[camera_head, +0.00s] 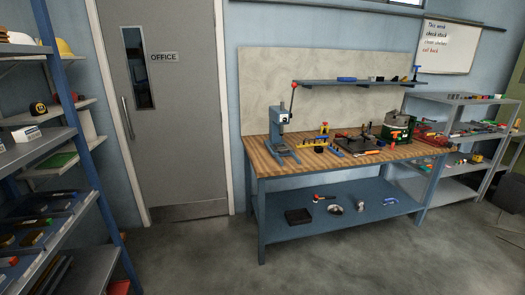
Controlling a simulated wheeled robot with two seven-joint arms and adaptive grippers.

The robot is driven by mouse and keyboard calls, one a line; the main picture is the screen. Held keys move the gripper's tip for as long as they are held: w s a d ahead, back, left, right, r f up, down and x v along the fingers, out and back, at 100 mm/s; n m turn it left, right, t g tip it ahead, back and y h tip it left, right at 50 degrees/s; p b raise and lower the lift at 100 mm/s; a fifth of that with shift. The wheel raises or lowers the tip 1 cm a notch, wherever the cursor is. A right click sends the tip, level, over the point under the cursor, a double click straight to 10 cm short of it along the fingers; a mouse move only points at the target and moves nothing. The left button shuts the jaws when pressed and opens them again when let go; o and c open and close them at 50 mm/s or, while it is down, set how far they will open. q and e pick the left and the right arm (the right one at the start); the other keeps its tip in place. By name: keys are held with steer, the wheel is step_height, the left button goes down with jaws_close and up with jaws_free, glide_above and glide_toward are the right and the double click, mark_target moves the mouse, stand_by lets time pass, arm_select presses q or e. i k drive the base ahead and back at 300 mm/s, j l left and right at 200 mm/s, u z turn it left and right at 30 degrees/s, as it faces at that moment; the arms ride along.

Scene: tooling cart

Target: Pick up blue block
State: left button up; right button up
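I cannot make out a clear blue block at this distance. A small blue item (390,201) lies on the workbench's lower shelf at the right. Another flat blue item (346,79) lies on the wall shelf above the bench. A blue press-like tool (282,135) stands upright on the left of the bench top. More small blue parts lie near it among the tools, too small to tell apart. Neither of my grippers is in view.
The workbench (254,187) stands against the back wall. Blue shelving (88,158) is close on the left, and a grey rack (441,99) stands at the right. The floor (190,262) in front of the bench is clear. A closed office door (170,60) is behind.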

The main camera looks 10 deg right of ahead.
mark_target(382, 143)
steer(key=i+z, duration=0.55)
steer(key=i, duration=0.25)
steer(key=i+z, duration=0.7)
steer(key=i, duration=0.25)
steer(key=i+z, duration=0.1)
steer(key=i, duration=0.25)
